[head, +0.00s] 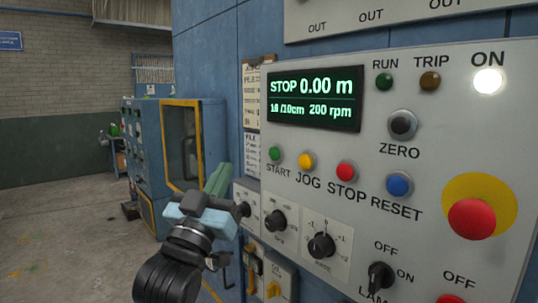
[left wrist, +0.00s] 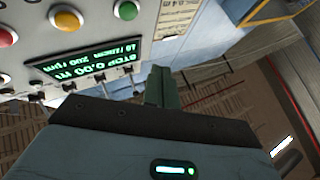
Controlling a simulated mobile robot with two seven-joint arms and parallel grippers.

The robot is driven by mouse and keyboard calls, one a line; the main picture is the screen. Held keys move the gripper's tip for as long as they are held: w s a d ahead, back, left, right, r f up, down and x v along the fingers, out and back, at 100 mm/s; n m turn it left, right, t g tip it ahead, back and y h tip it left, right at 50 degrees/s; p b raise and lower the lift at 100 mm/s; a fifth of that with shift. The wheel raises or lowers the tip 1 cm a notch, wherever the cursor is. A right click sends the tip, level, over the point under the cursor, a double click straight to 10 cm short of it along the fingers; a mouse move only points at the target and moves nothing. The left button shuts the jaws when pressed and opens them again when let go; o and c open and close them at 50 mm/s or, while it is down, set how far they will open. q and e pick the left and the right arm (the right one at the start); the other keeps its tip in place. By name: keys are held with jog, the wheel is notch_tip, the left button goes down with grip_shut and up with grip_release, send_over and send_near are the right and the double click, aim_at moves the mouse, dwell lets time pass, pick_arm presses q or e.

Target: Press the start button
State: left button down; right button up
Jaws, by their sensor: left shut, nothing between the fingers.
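The green start button (head: 274,153) sits on the grey control panel (head: 420,130), above the word START and left of the yellow JOG button (head: 306,161). It also shows at the top edge of the left wrist view (left wrist: 125,9), beside the yellow button (left wrist: 66,18). My left gripper (head: 219,174) is shut and empty, left of and a little below the start button in the head view, apart from it. Its closed fingers also show in the left wrist view (left wrist: 156,86). The display (head: 315,98) reads STOP 0.00 m. My right gripper is not in view.
The red STOP button (head: 346,172), blue RESET button (head: 399,184) and large red mushroom button (head: 471,219) are on the same panel. The ON lamp (head: 488,81) is lit white. Black knobs (head: 321,245) stick out below. Open floor (head: 60,220) lies at left.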

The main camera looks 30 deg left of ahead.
pick_arm(q)
jog(key=shift+s+a+r+y, duration=0.15)
jog(key=shift+s+r+y, duration=0.15)
jog(key=shift+r, duration=0.3)
send_near(271, 148)
jog(key=shift+w+a+r, duration=0.3)
jog(key=shift+w+r, duration=0.3)
jog(key=shift+w+a+r, duration=0.25)
jog(key=shift+w+r, duration=0.3)
jog(key=shift+r, duration=0.05)
jog(key=shift+w+a+r, duration=0.3)
jog(key=shift+w+r, duration=0.3)
jog(key=shift+w, duration=0.15)
dwell(0.8)
jog(key=shift+w+d, duration=0.15)
jog(key=shift+w, duration=0.1)
jog(key=shift+w+d, duration=0.2)
jog(key=shift+w, duration=0.25)
dwell(1.1)
jog(key=shift+s+a, duration=0.35)
jog(key=shift+s, duration=0.5)
